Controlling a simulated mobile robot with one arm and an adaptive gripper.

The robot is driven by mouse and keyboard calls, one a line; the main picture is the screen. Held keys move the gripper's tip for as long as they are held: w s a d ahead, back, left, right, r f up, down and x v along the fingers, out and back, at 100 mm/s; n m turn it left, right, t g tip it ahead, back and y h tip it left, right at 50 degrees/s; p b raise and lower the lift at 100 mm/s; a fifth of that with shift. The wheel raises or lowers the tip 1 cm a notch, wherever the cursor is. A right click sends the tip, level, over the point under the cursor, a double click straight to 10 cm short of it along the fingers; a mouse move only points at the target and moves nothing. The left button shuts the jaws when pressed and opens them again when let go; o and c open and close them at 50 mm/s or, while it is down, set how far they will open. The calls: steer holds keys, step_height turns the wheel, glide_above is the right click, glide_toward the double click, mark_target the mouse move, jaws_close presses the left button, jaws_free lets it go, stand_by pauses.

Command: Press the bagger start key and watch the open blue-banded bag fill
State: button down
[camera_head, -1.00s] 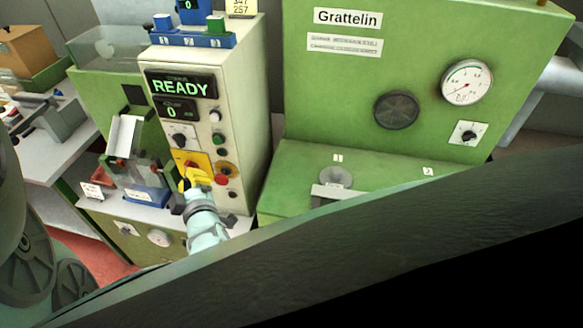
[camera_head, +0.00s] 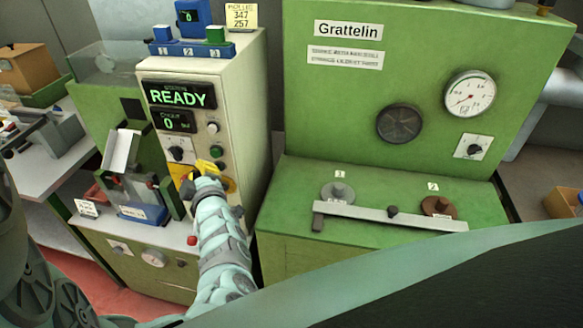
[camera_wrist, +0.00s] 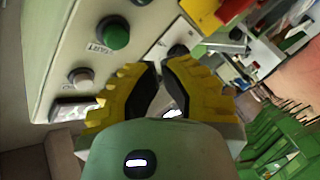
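The bagger's pale control panel (camera_head: 250,110) shows READY on its display (camera_head: 181,95) and 0 on the counter (camera_head: 173,121). The green start key (camera_head: 217,152) is on the panel; in the wrist view it is a green button (camera_wrist: 115,33) labelled START. My gripper (camera_head: 207,166) is just below the key, apart from it as far as I can tell. In the wrist view its yellow fingers (camera_wrist: 160,66) have their tips close together, with nothing held. A clear bag with a blue band (camera_head: 143,213) seems to stand at the bagger's front left; its contents are unclear.
A white button (camera_head: 212,127) is above the start key and a black dial (camera_head: 176,150) to its left. A yellow plate (camera_head: 180,174) lies behind my gripper. The green Grattelin machine (camera_head: 330,90) stands to the right, its ledge bearing a metal bar (camera_head: 350,213).

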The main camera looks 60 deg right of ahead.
steer(key=shift+w+d+b, duration=0.4)
steer(key=shift+d+b, duration=0.1)
steer(key=shift+d, duration=0.35)
stand_by(1.0)
steer(key=shift+w+d+b, duration=0.15)
steer(key=shift+d+b, duration=0.2)
steer(key=shift+b, duration=0.05)
steer(key=shift+w+d+b, duration=0.15)
steer(key=shift+d+b, duration=0.25)
steer(key=shift+b, duration=0.05)
stand_by(0.6)
stand_by(0.4)
steer(key=shift+s+a+p, duration=0.35)
steer(key=shift+a+p, duration=0.35)
steer(key=shift+p, duration=0.1)
steer(key=shift+r, duration=0.1)
